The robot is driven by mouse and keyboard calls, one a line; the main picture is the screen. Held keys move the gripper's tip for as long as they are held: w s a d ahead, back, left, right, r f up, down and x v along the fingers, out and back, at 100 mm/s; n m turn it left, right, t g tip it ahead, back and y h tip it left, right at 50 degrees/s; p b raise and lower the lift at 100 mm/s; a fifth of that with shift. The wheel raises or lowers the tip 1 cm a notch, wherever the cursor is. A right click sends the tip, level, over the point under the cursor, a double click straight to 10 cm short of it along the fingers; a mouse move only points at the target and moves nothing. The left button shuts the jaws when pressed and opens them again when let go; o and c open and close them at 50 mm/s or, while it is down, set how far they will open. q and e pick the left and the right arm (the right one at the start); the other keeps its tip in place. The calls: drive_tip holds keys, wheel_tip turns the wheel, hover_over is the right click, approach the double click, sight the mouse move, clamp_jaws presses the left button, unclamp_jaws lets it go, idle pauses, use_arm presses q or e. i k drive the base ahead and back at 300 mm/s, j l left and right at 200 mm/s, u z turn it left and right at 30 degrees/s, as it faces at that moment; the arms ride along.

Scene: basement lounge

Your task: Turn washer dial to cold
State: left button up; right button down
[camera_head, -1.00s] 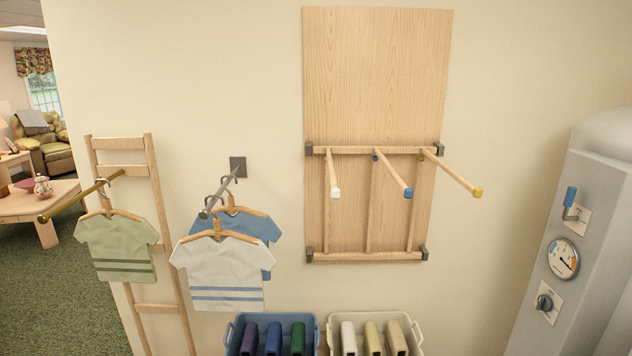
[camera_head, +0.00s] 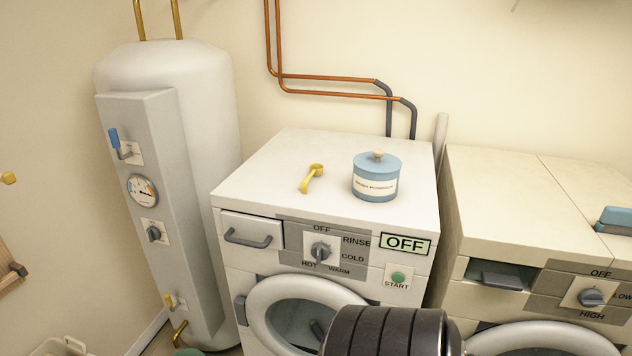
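The white washer (camera_head: 262,262) stands in the middle of the view. Its grey dial (camera_head: 320,251) sits on a pale plate on the front panel, ringed by the labels OFF, RINSE, COLD, WARM and HOT. COLD is to the right of the dial. I cannot tell clearly which label the dial points to. A small display (camera_head: 405,243) reads OFF, with a green START button (camera_head: 398,278) below it. The round door below the panel appears closed. Neither gripper is in view; a dark ribbed part, likely of my arm, covers part of the door's right side.
A yellow scoop (camera_head: 312,178) and a blue lidded canister (camera_head: 377,180) are on the washer top. A beige machine (camera_head: 481,220) with its own dial (camera_head: 591,298) stands at right. A water heater (camera_head: 212,130) with controls stands at left. Copper pipes run behind.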

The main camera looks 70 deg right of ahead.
sight(321, 251)
drive_tip(key=z, duration=2.25)
